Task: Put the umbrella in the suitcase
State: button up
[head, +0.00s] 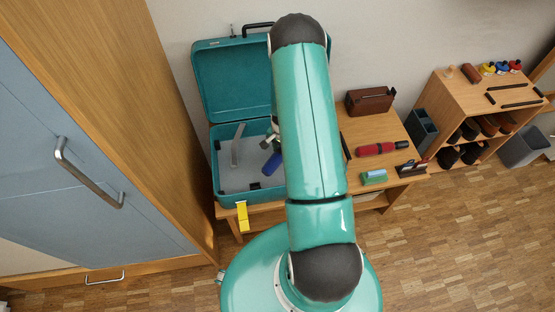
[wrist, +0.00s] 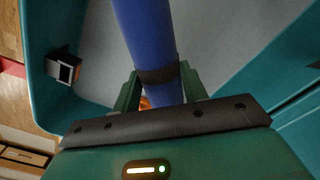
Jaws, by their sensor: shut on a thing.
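The blue rolled umbrella (head: 272,163) is over the inside of the open teal suitcase (head: 234,201), low near its grey floor; I cannot tell whether it touches. In the wrist view the umbrella (wrist: 147,35) runs between the two green fingers of my gripper (wrist: 160,88), which is shut on it near a dark band. The suitcase's teal wall (wrist: 38,70) and grey floor show around it. In the head view my arm hides most of my gripper and the suitcase's right side. The suitcase lid (head: 232,80) stands open at the back.
A wooden table (head: 357,132) bears the suitcase, a brown case (head: 370,101), a red and black cylinder (head: 376,149) and a green-blue block (head: 373,177). A tall cabinet (head: 125,90) stands close on the left. A shoe shelf (head: 450,100) is at the right.

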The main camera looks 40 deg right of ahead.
notch_tip(320, 180, down, 7)
jog(key=shift+w+a+f, duration=0.1)
jog(key=shift+f, duration=0.05)
jog(key=shift+f, duration=0.15)
jog(key=o, duration=1.2)
